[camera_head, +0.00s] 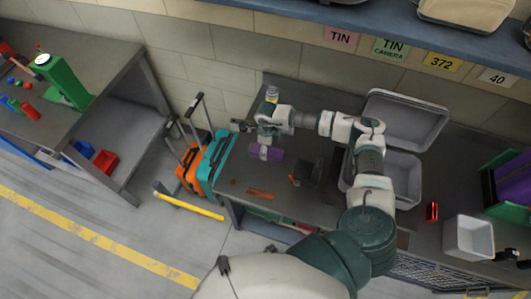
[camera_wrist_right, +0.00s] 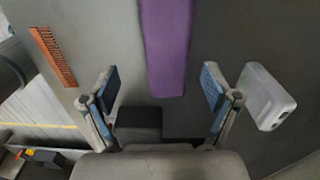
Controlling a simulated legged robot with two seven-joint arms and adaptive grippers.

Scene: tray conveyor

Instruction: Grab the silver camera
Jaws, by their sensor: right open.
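No silver camera is clearly recognisable. In the wrist view a pale grey block with rounded edges (camera_wrist_right: 267,97) lies just outside the right-hand finger, apart from the jaws; I cannot tell whether it is the camera. My right gripper (camera_head: 264,138) is over the table's left part. In the wrist view its two blue-padded fingers (camera_wrist_right: 162,97) are spread wide with nothing held between them. A purple bar-shaped object (camera_wrist_right: 166,45) lies below, beyond the fingers; it also shows in the head view (camera_head: 276,154). My left gripper is not in view.
An orange comb-like piece (camera_head: 260,194) and a dark box (camera_head: 308,172) lie on the table near the gripper. A small pale jar-like item (camera_head: 272,92) stands behind. A grey open case (camera_head: 406,116), a red can (camera_head: 432,211) and a white bin (camera_head: 468,238) are to the right.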

